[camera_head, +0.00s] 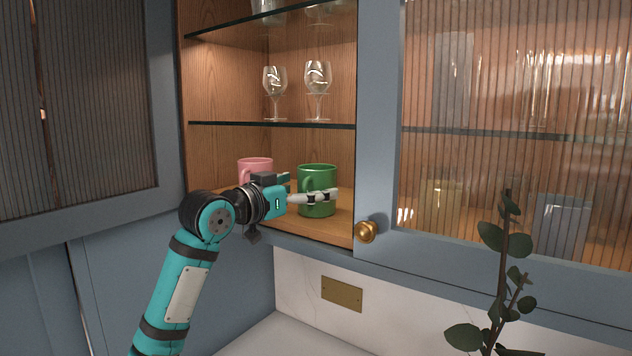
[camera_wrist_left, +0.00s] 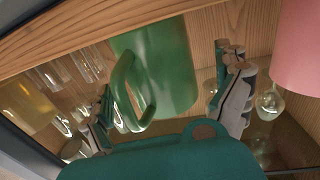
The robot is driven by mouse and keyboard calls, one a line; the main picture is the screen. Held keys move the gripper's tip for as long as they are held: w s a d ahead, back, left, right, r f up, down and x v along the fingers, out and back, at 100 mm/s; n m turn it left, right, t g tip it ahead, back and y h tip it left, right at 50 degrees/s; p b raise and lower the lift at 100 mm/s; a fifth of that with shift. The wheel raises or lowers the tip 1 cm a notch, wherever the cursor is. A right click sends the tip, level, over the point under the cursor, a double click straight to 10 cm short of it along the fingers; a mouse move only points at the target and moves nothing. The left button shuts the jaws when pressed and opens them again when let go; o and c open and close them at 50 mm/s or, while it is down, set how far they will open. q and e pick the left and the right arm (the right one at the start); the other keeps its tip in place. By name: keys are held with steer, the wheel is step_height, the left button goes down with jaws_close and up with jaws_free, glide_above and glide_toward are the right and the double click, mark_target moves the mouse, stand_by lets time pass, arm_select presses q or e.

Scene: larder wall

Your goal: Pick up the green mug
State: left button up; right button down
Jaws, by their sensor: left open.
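The green mug (camera_head: 318,174) stands upright on the wooden bottom shelf of the open cupboard. My left gripper (camera_head: 311,188) reaches in from the left in front of it. Its jaws are open and one finger crosses the front of the mug. In the left wrist view the green mug (camera_wrist_left: 172,62) fills the upper middle, with its handle toward my left gripper (camera_wrist_left: 170,102) and between the spread fingers. I cannot tell if the fingers touch the mug. My right gripper is not in view.
A pink mug (camera_head: 254,168) stands left of the green one, partly behind my gripper. Wine glasses (camera_head: 317,77) stand on the glass shelf above (camera_head: 270,125). The right cupboard door, with a brass knob (camera_head: 366,232), is shut. A plant (camera_head: 490,236) rises at front right.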

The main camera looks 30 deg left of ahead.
arm_select(q)
steer(key=shift+x, duration=1.1)
steer(key=shift+s, duration=0.15)
steer(key=shift+c, duration=1.4)
steer(key=c, duration=1.1)
steer(key=shift+r, duration=0.1)
steer(key=shift+c, duration=0.8)
